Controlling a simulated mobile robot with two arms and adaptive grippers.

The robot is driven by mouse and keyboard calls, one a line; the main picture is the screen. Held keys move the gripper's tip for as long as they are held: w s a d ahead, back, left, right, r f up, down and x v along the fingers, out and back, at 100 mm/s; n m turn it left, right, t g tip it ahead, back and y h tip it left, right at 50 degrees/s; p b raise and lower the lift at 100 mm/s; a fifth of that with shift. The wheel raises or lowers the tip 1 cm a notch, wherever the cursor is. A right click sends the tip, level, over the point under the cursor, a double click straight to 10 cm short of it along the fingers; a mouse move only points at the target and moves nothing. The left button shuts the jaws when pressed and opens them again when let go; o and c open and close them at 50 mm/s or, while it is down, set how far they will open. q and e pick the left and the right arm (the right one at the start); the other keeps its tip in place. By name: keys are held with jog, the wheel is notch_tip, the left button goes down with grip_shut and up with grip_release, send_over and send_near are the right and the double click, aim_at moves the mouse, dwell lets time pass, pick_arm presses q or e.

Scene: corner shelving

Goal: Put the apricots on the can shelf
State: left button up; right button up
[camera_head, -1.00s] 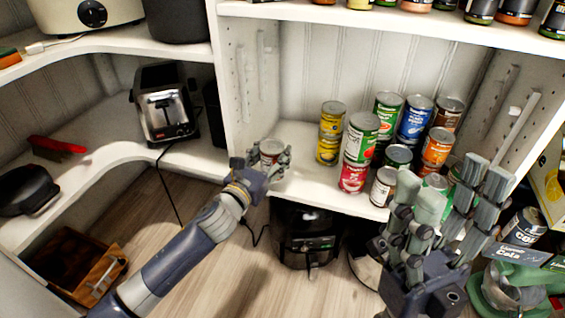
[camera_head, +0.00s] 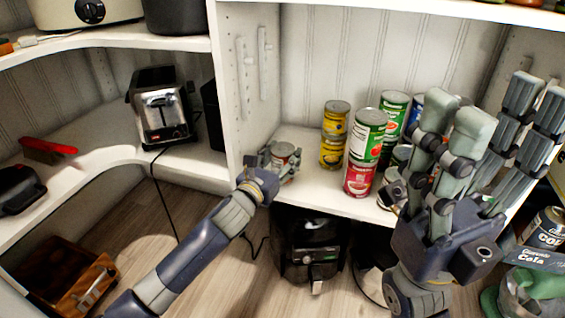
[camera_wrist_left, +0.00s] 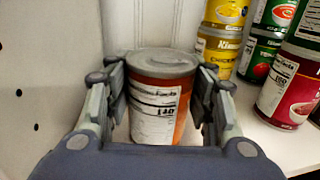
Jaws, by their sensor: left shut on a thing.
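The apricot can (camera_head: 283,153), with an orange and white label and a metal lid, is upright at the left end of the can shelf (camera_head: 310,192). It also shows in the left wrist view (camera_wrist_left: 158,100), between the fingers. My left gripper (camera_head: 281,163) is shut on this can; in the left wrist view its fingers (camera_wrist_left: 160,105) press on both sides. I cannot tell whether the can's base touches the shelf. My right gripper (camera_head: 492,120) is open and empty at the front right, hiding part of the shelf.
Yellow cans (camera_head: 334,135) are stacked to the right of the held can, with red (camera_head: 358,180) and green (camera_head: 368,135) cans beyond. The shelf's left side wall (camera_head: 250,80) is close by. A toaster (camera_head: 162,108) stands on the left shelf.

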pick_arm(q)
jog(key=shift+r, duration=0.15)
jog(key=o, duration=1.3)
jog(key=shift+f, duration=0.25)
jog(key=shift+r, duration=0.1)
